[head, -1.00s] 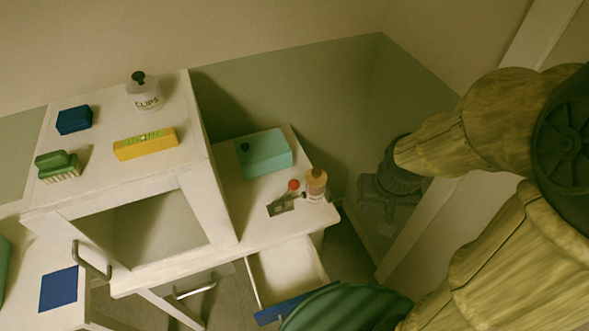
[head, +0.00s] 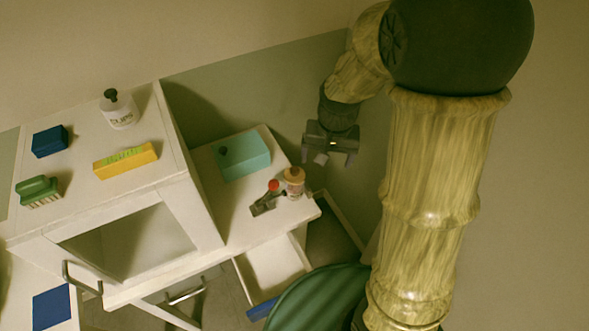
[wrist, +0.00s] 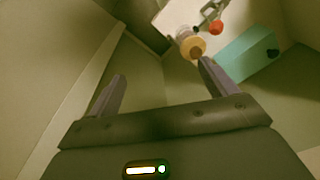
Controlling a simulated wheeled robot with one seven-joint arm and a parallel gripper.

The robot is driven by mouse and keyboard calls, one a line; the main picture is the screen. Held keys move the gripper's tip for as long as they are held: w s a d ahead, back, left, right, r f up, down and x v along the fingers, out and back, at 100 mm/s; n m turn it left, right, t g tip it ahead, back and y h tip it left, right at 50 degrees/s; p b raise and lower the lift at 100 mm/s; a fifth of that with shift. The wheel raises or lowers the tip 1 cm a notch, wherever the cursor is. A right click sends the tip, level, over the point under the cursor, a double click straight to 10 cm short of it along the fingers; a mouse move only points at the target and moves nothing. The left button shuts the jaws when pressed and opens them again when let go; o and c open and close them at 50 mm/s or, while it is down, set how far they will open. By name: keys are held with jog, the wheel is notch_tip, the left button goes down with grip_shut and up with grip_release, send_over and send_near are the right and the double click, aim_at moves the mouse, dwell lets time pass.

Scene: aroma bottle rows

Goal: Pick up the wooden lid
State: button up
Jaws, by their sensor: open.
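The wooden lid (head: 294,174) is the round tan top of a small pale bottle (head: 293,190) at the right end of the low white counter. The lid also shows in the wrist view (wrist: 194,47), close to the right fingertip in the picture, with the bottle behind it. My gripper (head: 329,160) is open and empty, above and to the right of the bottle in the head view. Its two fingers also show in the wrist view (wrist: 161,72), with nothing between them. I cannot tell the exact gap between finger and lid.
A grey tool with a red ball (head: 273,185) lies beside the bottle. A teal box (head: 243,156) stands farther back on the counter (head: 235,205). An open drawer (head: 270,268) is below.

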aim_at(294, 169)
jog(key=w+a+m+g+p, duration=0.1)
jog(key=w+a+m+p, duration=0.1)
jog(key=w+a, duration=0.4)
jog(key=w+p, duration=0.1)
jog(key=w, duration=0.1)
jog(key=shift+w+a+r, duration=0.25)
jog(key=shift+w+r, duration=0.1)
jog(key=shift+w, duration=0.05)
notch_tip(294, 169, down, 12)
jog(key=p, duration=0.3)
jog(key=shift+f, duration=0.1)
jog(key=shift+p, duration=0.3)
jog(key=shift+s+a+f+p, duration=0.1)
jog(key=shift+s+f+p, duration=0.05)
jog(key=shift+f+p, duration=0.4)
jog(key=shift+a+f+p, duration=0.15)
jog(key=shift+f+p, duration=0.6)
jog(key=shift+f, duration=1.3)
